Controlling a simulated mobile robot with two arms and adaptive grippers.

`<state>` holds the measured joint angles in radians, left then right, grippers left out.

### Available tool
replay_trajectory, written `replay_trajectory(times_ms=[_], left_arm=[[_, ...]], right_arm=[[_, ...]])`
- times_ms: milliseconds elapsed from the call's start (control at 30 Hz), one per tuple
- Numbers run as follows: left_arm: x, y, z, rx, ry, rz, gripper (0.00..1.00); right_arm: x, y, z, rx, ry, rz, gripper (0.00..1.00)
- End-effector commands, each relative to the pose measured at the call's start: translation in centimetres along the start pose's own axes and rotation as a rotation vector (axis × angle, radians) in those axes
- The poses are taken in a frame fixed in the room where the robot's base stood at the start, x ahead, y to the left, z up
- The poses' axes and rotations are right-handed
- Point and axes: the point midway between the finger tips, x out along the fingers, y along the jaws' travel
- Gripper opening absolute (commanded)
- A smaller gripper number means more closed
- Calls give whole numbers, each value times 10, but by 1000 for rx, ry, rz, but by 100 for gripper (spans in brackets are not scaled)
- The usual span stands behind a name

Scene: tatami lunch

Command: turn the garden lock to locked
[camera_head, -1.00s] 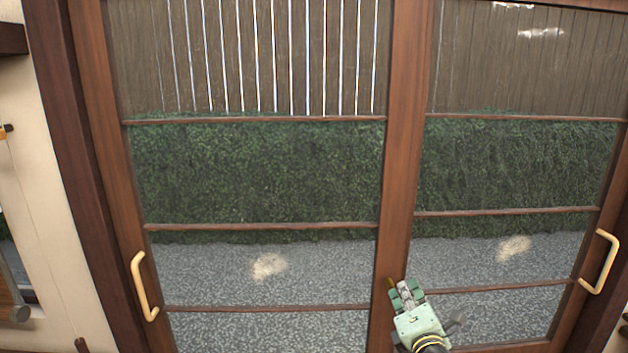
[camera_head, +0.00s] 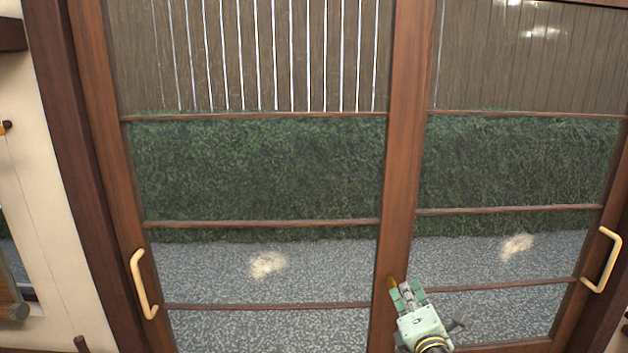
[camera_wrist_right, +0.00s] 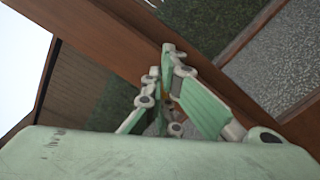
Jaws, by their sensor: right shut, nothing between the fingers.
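The garden lock (camera_head: 392,283) is a small brass piece on the wooden middle stile where the two glass door panels meet, low in the head view. In the wrist view only a small brass glint shows between the finger links; the rest is hidden. My right gripper (camera_head: 408,291) is just right of the lock in the head view, its green fingers pointing at the stile. It is shut and empty. In the wrist view the fingertips (camera_wrist_right: 163,62) come together in front of the stile. I cannot tell whether they touch the lock. My left gripper is not in view.
The wooden middle stile (camera_head: 404,150) runs between two glazed panels with thin crossbars. A pale handle (camera_head: 143,285) is on the left panel and another (camera_head: 603,260) on the right one. Gravel, a hedge and a fence show beyond the glass.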

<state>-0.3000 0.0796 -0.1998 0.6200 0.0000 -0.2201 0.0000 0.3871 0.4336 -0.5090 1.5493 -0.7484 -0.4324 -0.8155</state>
Motion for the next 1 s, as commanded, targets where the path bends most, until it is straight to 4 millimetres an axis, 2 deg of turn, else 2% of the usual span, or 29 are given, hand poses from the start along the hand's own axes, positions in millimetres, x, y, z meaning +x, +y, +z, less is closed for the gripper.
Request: replay_trajectory(times_ms=[433, 1000], left_arm=[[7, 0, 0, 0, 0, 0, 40], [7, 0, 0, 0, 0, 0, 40]], right_arm=[[0, -10, -4, 0, 2, -1, 0], [0, -15, 3, -2, -2, -3, 0]])
